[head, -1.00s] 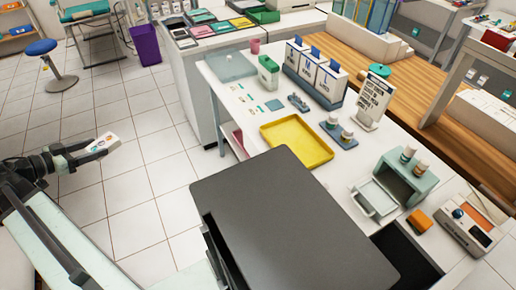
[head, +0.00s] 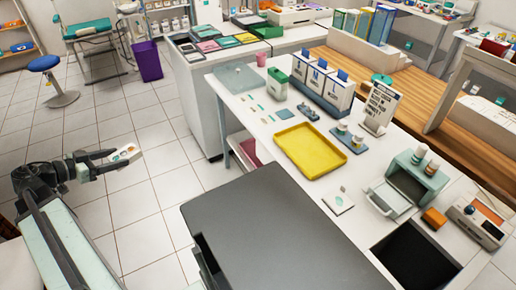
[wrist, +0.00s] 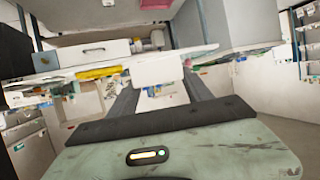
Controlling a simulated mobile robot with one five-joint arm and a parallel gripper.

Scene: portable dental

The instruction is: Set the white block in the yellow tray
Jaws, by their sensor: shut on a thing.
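The white block (head: 123,154) is held in my gripper (head: 112,158) at the left of the head view, above the tiled floor and away from the table. In the wrist view the white block (wrist: 158,68) sits between the two dark fingers of my gripper (wrist: 160,90), which is shut on it. The yellow tray (head: 310,151) lies on the white table in the head view, right of my gripper and well apart from it. It looks empty. A yellow strip, likely the tray's edge (wrist: 100,72), shows left of the block in the wrist view.
A dark grey flat top (head: 275,235) stands in front of the white table (head: 262,140). Near the tray are white boxes with blue tops (head: 320,83), small bottles on a blue base (head: 350,138) and a green-grey case (head: 415,176). Open floor (head: 150,190) surrounds my gripper.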

